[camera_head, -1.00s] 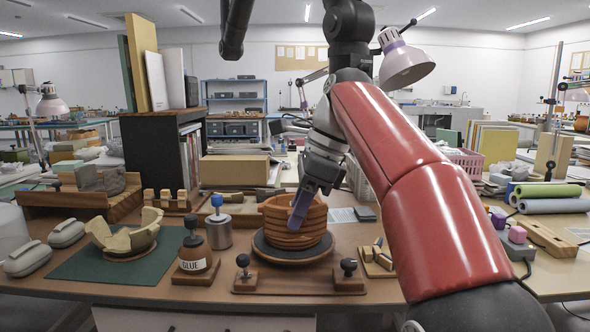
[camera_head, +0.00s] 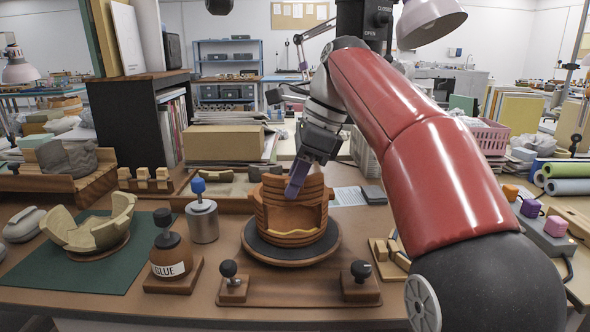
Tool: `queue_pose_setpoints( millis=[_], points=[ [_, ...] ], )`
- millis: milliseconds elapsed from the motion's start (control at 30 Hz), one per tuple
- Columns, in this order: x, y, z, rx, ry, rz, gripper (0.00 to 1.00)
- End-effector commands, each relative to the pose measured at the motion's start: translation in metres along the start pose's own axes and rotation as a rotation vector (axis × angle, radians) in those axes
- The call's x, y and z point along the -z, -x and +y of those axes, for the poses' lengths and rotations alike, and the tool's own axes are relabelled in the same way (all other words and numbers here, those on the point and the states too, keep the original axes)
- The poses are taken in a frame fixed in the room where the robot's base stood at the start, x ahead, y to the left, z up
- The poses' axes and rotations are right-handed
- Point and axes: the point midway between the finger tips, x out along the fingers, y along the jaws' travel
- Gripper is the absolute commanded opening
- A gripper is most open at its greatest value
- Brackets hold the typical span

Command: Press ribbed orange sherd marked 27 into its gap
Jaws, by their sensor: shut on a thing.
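The ribbed orange pot (camera_head: 271,226) stands on a dark round turntable (camera_head: 262,253). A gap with a pale lower edge opens in its near wall, and the inside looks dark. My gripper (camera_head: 296,187) reaches down at the pot's upper part, just above this gap, with its purple fingers close to the rim. It is shut on a ribbed orange piece (camera_head: 312,189), which blends with the pot's wall. Its outline is partly hidden by the fingers, and I cannot read a mark 27 on it. I cannot tell whether it touches the pot.
A wooden base with two black knobs (camera_head: 299,290) lies in front of the turntable. A glue bottle (camera_head: 171,254) and a blue-topped metal canister (camera_head: 202,219) stand left. A pale broken bowl (camera_head: 93,233) sits on a green mat (camera_head: 60,272). Small wooden pieces (camera_head: 386,258) lie right.

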Motion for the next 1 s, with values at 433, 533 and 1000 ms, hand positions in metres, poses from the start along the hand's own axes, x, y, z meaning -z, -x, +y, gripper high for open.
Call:
queue_pose_setpoints(
  millis=[433,533,1000],
  points=[
    [0.01,-0.025,0.001,0.0,0.0,0.0,0.1],
    [0.014,-0.034,0.0,0.001,0.0,0.0,0.1],
    [0.021,-0.052,-0.003,0.0,0.0,0.0,0.1]
  ],
)
